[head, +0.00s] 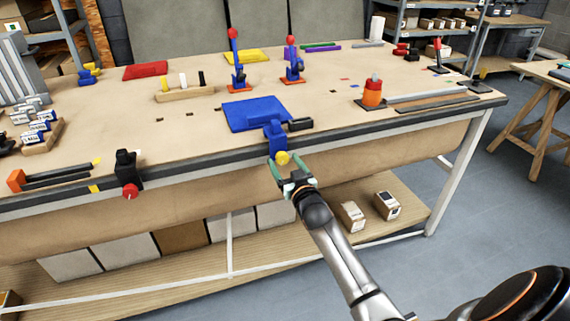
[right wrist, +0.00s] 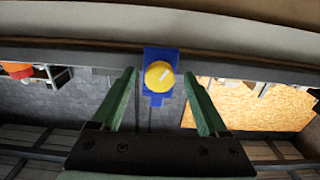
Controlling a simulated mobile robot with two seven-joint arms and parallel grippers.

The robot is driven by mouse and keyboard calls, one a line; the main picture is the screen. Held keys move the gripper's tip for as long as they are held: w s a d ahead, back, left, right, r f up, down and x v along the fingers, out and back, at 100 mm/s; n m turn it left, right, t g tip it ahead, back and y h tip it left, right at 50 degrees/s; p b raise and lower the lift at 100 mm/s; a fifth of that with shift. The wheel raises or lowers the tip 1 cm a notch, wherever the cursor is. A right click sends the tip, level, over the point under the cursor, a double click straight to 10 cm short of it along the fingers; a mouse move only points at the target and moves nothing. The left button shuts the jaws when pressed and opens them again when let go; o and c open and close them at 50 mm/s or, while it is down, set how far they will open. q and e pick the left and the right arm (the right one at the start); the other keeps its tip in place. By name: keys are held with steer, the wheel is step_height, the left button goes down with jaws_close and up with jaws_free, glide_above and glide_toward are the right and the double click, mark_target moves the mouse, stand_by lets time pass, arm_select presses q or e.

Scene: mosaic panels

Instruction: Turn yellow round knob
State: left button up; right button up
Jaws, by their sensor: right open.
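The yellow round knob (head: 283,158) sits on the front of a blue bracket (head: 276,137) at the table's front edge. In the right wrist view the knob (right wrist: 159,76) is a yellow disc with a pale mark, on the blue mount (right wrist: 161,55). My right gripper (head: 288,167) is open at the knob in the head view. In the right wrist view its two green fingers (right wrist: 160,78) stand to the left and right of the knob, with gaps on both sides. I cannot tell the exact depth between fingertips and knob. My left gripper is not in view.
A blue panel (head: 256,113) lies on the workbench (head: 200,125) behind the bracket. A black clamp with a red knob (head: 130,191) is on the front edge to the left. Boxes (head: 351,216) stand on the lower shelf.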

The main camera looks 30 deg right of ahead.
jaws_close()
stand_by(0.7)
